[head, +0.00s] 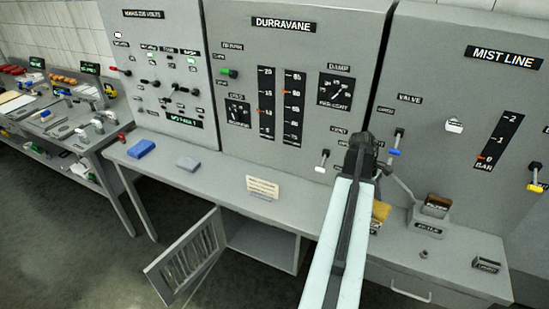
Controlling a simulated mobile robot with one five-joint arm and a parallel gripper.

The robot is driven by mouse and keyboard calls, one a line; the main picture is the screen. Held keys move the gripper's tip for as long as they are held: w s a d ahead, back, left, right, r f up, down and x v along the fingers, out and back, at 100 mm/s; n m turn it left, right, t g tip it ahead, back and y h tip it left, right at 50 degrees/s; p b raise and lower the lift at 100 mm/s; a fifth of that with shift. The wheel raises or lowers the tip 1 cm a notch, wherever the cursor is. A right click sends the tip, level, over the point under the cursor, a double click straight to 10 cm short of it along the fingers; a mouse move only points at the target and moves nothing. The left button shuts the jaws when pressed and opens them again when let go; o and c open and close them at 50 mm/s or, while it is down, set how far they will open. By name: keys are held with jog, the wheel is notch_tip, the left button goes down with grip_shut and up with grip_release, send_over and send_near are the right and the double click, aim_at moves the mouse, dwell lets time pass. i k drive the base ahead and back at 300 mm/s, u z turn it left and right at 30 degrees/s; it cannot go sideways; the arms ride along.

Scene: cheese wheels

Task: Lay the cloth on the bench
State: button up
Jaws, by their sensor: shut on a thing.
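My arm reaches from the bottom of the head view up over the bench (225,182), with its dark end near the panel. My gripper (380,194) is mostly hidden behind my own arm, and its fingertips do not show clearly. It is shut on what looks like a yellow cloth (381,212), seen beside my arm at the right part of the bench. Part of the cloth is hidden, and I cannot tell whether it touches the bench.
A blue block (141,148), a grey block (188,164) and a cream card (263,187) sit on the bench. A filter box (428,222) stands to the right. A cabinet door (186,259) hangs open below. Bare bench lies between the grey block and the card.

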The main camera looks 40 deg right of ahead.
aim_at(311, 194)
jog(key=u, duration=0.05)
jog(key=i, duration=0.95)
jog(key=z, duration=0.05)
